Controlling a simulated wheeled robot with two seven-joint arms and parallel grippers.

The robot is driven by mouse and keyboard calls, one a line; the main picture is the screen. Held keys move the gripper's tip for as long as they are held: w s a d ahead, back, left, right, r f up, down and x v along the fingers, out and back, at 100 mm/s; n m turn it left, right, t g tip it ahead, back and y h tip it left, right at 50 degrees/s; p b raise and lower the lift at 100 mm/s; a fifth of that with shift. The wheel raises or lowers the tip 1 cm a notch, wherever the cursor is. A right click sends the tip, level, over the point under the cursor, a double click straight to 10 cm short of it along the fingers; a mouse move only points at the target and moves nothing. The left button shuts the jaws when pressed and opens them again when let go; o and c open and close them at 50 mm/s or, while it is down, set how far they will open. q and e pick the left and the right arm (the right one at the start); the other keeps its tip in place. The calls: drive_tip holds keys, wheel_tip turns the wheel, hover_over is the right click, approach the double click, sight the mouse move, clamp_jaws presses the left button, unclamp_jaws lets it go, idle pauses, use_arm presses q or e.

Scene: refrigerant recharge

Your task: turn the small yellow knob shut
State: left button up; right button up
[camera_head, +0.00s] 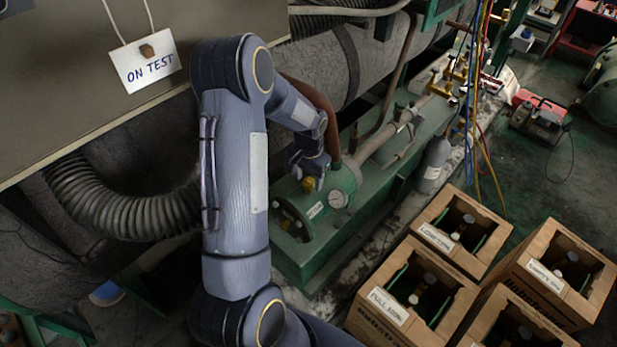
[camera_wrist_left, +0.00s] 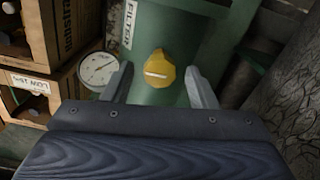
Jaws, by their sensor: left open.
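The small yellow knob (camera_head: 308,184) sits on top of the green cylindrical housing (camera_head: 343,180). In the left wrist view the knob (camera_wrist_left: 159,68) shows a pale bar-shaped mark across its face. My left gripper (camera_head: 312,178) is at the knob in the head view. In the wrist view its two fingers (camera_wrist_left: 160,88) are apart, one on each side of the knob, with a gap on both sides. The gripper is open and empty. A round gauge (camera_wrist_left: 98,69) and a "FILTER" label (camera_wrist_left: 131,27) are beside the knob. My right gripper is not in view.
Wooden crates (camera_head: 383,304) holding bottles stand at the lower right. A grey bottle (camera_head: 434,165) stands by the green frame. A ribbed hose (camera_head: 130,208) and a hanging "ON TEST" sign (camera_head: 146,62) are at the left. Coloured hoses (camera_head: 470,110) hang at the right of the machine.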

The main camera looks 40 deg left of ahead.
use_arm(q)
drive_tip(key=shift+r+p, duration=0.55)
drive_tip(key=shift+r, duration=3.35)
drive_tip(key=shift+r, duration=0.1)
wheel_tip(320, 180, up, 9)
drive_tip(key=t+p, duration=0.1)
drive_tip(key=p, duration=0.2)
hover_over(309, 181)
drive_tip(key=s+d, duration=0.3)
drive_tip(key=s+d+r+n+t+h+p, duration=0.1)
drive_tip(key=s+d+r+t+h+p, duration=0.2)
drive_tip(key=s+d+r+p, duration=0.55)
drive_tip(key=s+d+r+t, duration=0.1)
drive_tip(key=s+d+r, duration=0.5)
drive_tip(key=s+r, duration=0.2)
drive_tip(key=shift+s+t+h, duration=0.3)
drive_tip(key=shift+s+h, duration=0.1)
drive_tip(key=shift+s, duration=0.65)
